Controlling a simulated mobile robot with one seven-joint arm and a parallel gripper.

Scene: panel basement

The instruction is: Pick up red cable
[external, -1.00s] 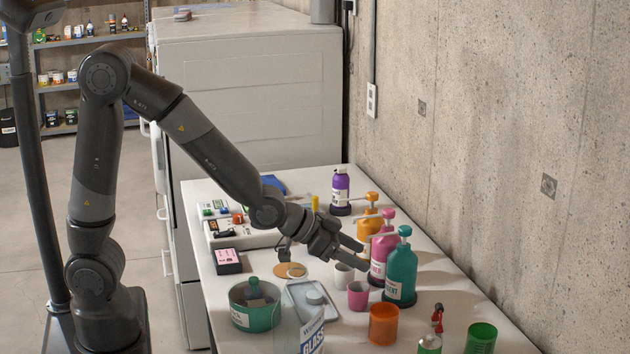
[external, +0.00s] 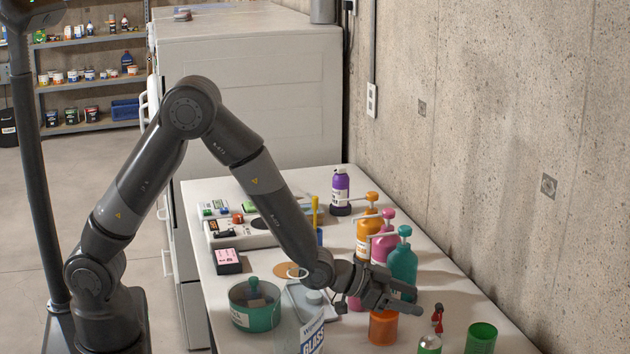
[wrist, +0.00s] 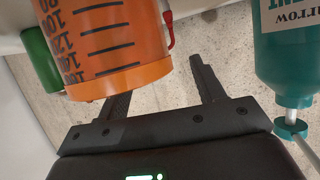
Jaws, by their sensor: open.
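A small red thing (external: 437,318) stands above a small bottle with green on it at the front right of the table; I cannot tell if it is the red cable. In the wrist view a thin red piece (wrist: 168,30) shows beside the orange measuring cup. My gripper (external: 412,298) is open and empty, pointing right above the orange cup (external: 383,328), short of the red thing. In the wrist view my gripper (wrist: 160,92) has its fingers apart, the orange cup (wrist: 112,45) overlapping the left one.
A teal bottle (external: 403,264) stands just behind my gripper, with pink (external: 384,246) and orange (external: 369,236) bottles behind it. A green cup (external: 481,338) stands at the front right. A green pot (external: 254,312) and a clear container are left of my gripper. The concrete wall borders the table's right side.

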